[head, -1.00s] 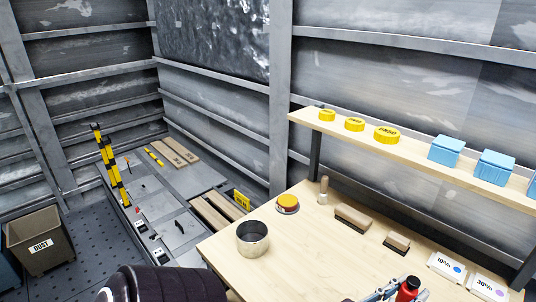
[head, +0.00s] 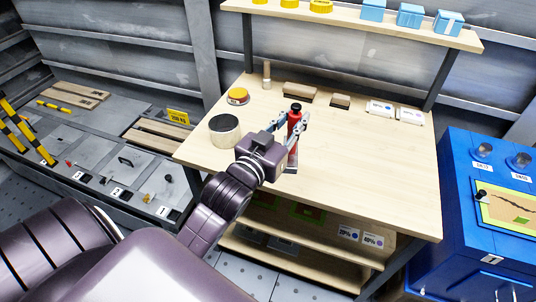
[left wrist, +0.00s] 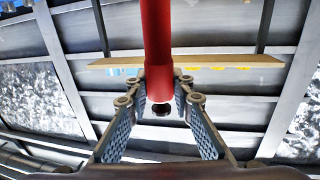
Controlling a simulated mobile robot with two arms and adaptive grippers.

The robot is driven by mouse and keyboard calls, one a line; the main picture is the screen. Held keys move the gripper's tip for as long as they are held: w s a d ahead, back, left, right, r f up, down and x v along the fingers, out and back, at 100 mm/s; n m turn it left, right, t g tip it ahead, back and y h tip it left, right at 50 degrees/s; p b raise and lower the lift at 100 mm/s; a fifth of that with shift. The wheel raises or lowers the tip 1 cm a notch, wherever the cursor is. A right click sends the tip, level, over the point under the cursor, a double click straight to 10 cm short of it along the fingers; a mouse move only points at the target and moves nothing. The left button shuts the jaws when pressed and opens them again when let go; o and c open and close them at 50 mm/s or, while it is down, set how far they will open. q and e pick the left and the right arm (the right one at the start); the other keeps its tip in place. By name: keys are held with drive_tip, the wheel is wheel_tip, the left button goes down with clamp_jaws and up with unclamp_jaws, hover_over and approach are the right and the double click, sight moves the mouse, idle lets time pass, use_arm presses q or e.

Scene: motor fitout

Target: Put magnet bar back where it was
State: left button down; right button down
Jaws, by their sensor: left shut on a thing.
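The magnet bar appears to be the red upright bar with a black top (head: 294,118). Its lower part looks pale or metallic. My left gripper (head: 288,124) is shut on it, over the middle of the wooden workbench (head: 345,165). I cannot tell whether its lower end touches the bench. In the left wrist view the red bar (left wrist: 157,38) stands between the two fingers (left wrist: 160,88), with a dark round end below. My right gripper is not in view.
A raised shelf (head: 350,23) holds yellow tins and blue boxes. The bench's right front is clear.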

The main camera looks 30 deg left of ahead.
use_arm(q)
drive_tip(key=w+a+r+n+y+b, duration=0.2)
drive_tip(key=w+a+r+b, duration=0.1)
drive_tip(key=w+a+r, duration=0.55)
wheel_tip(320, 180, down, 20)
drive_tip(key=s+a, duration=0.1)
drive_tip(key=a, duration=0.1)
drive_tip(key=shift+s+a+r+b, duration=0.25)
drive_tip(key=shift+s+a+b, duration=0.05)
drive_tip(key=shift+b, duration=0.15)
drive_tip(key=c, duration=2.2)
unclamp_jaws()
drive_tip(key=shift+f, duration=0.25)
drive_tip(key=o, duration=0.5)
drive_tip(key=shift+s+r, duration=0.1)
drive_tip(key=shift+r, duration=0.05)
